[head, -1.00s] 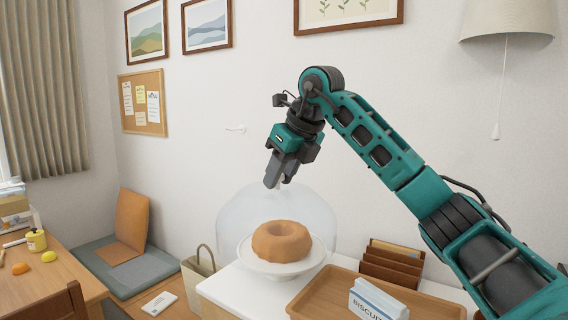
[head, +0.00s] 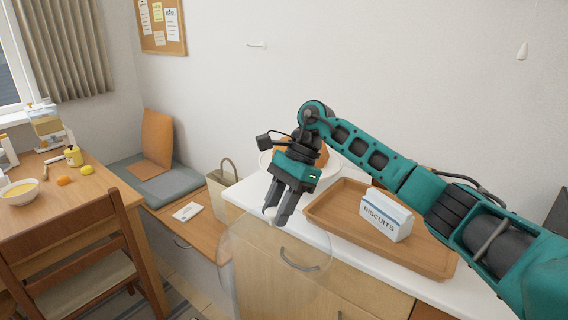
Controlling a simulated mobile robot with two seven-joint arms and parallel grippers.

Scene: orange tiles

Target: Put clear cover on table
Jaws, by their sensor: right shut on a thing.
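The clear cover (head: 243,259) is a see-through dome, hanging in front of the cabinet's drawer front, off the cake. My right gripper (head: 277,216) is shut on the knob at its top. The cover's lower edge is faint and hard to make out. The wooden table (head: 88,205) stands at the left, apart from the cover. The cake (head: 322,152) on its white stand (head: 333,165) is on the white counter behind my right gripper, partly hidden by it. My left gripper is not in view.
A chair (head: 75,240) stands at the table's near side. On the table are a bowl (head: 18,192), an orange fruit (head: 63,180), a lemon (head: 87,170) and a yellow jar (head: 73,156). A tray (head: 335,222) with a biscuits box (head: 385,214) is on the counter. A low bench (head: 193,230) lies between.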

